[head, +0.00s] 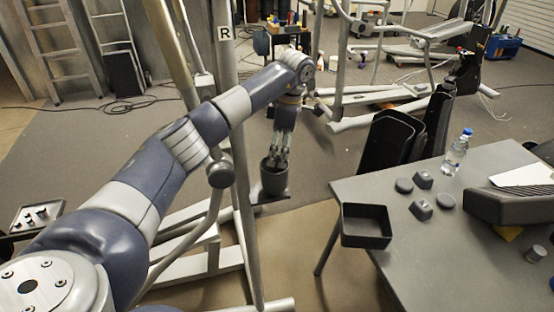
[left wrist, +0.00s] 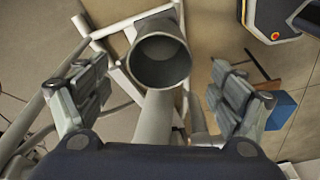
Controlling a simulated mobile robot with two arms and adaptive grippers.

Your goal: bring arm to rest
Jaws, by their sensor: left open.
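My left arm reaches out from the lower left in the head view, bent down at its far end. My left gripper (head: 279,158) points down over a dark cup-shaped holder (head: 273,182) on the elliptical machine (head: 215,240). In the left wrist view the left gripper (left wrist: 158,98) has its fingers spread wide with nothing between them. The open holder (left wrist: 160,60) shows ahead of the fingers and looks empty inside. I cannot tell exactly how far the fingertips are from its rim. My right gripper is in neither view.
A grey table (head: 345,190) at the right carries a water bottle (head: 456,152), several small dark parts and a black open bin (head: 366,226) at its left edge. Machine uprights stand close beside my left arm. Ladders (head: 55,45) lean at the back left. Open floor (head: 330,160) lies behind the holder.

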